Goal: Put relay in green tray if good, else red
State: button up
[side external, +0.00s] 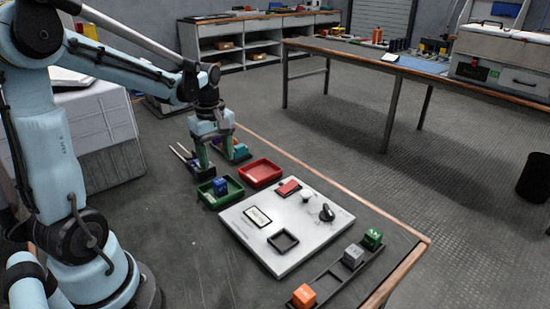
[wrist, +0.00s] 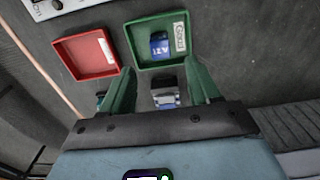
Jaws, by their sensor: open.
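A blue block, which looks like the relay (side external: 220,186), sits inside the green tray (side external: 235,189). In the wrist view the blue relay (wrist: 160,45) shows pale lettering, and the green tray (wrist: 141,42) has a white label reading "Good". The red tray (side external: 261,173) is beside it and holds nothing; it also shows in the wrist view (wrist: 86,54). My gripper (side external: 215,163) is open, with its green fingers pointing down behind the trays in the side view. In the wrist view my gripper (wrist: 161,83) has its fingers apart, with the relay beyond their tips.
A white test panel (side external: 245,228) carries an empty dark socket (side external: 283,241), a small display (side external: 257,217), a red part (side external: 288,188) and a black knob (side external: 326,213). A dark rack holds orange (side external: 303,296), grey (side external: 353,256) and green (side external: 372,239) blocks. Other small items stand near my gripper.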

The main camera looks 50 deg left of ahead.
jog(key=s+d+r+m+t, duration=0.1)
jog(key=d+r+m+t, duration=0.1)
jog(key=d+m, duration=0.6)
jog(key=s+d+r+m+t, duration=0.1)
jog(key=d+r+m+t, duration=0.1)
jog(key=d+m+t, duration=0.3)
jog(key=d+m, duration=0.3)
jog(key=m, duration=0.2)
jog(key=shift+s+r, duration=0.15)
jog(key=shift+s, duration=0.25)
dwell(0.5)
